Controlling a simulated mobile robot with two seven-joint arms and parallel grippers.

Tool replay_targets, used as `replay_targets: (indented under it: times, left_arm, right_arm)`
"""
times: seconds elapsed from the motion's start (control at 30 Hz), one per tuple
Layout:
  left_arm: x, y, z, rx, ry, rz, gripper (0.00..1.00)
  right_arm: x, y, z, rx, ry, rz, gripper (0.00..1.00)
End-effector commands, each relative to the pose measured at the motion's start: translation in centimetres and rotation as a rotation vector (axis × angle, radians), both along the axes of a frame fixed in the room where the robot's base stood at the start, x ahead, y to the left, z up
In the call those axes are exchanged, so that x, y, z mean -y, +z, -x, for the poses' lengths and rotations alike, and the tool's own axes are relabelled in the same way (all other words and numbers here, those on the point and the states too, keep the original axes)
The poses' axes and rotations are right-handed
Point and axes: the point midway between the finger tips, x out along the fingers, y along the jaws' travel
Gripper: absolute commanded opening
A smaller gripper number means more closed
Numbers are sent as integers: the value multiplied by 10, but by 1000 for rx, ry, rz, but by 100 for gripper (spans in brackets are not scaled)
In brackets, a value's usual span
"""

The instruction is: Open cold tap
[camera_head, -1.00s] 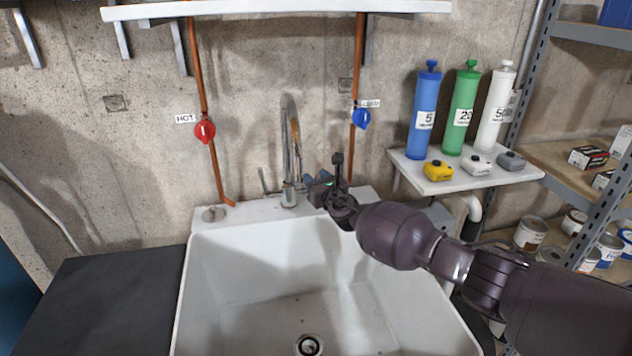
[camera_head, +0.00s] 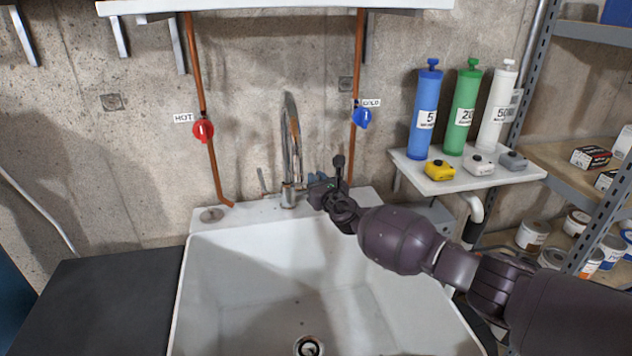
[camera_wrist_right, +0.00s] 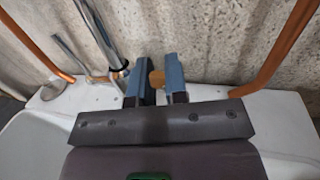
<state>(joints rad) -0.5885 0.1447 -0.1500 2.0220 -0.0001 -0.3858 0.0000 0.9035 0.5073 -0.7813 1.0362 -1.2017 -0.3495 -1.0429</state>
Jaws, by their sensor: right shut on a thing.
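A chrome faucet (camera_head: 290,150) stands at the back rim of the white sink (camera_head: 215,290). A thin lever (camera_head: 262,181) is on its left side. My right gripper (camera_head: 317,178) is just right of the faucet base. In the right wrist view its two blue-grey fingers (camera_wrist_right: 157,75) are shut on a small copper-coloured piece (camera_wrist_right: 156,79), apparently the cold tap handle on the faucet's right. The rest of that handle is hidden by my gripper. My left gripper is not in view.
A blue valve (camera_head: 361,118) labelled COLD and a red valve (camera_head: 203,130) labelled HOT sit on copper wall pipes. A small shelf (camera_head: 405,168) with bottles is to the right, near my arm. The sink basin is empty.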

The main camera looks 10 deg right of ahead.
Motion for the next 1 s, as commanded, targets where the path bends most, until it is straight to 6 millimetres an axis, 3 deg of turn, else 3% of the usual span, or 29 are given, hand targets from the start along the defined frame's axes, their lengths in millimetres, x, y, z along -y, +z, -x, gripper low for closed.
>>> replay_targets:
  times: [0.03, 0.4, 0.6, 1.0]
  left_arm:
    - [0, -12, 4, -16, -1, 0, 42]
    - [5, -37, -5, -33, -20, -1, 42]
    - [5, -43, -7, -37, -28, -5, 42]
    - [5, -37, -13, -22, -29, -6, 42]
  right_arm:
    - [0, -11, 1, 13, 0, -2, 0]
    - [0, -20, 7, 156, -1, -2, 0]
    - [0, -17, 10, 211, 0, -1, 0]
    - [0, -10, 11, 228, -1, -1, 0]
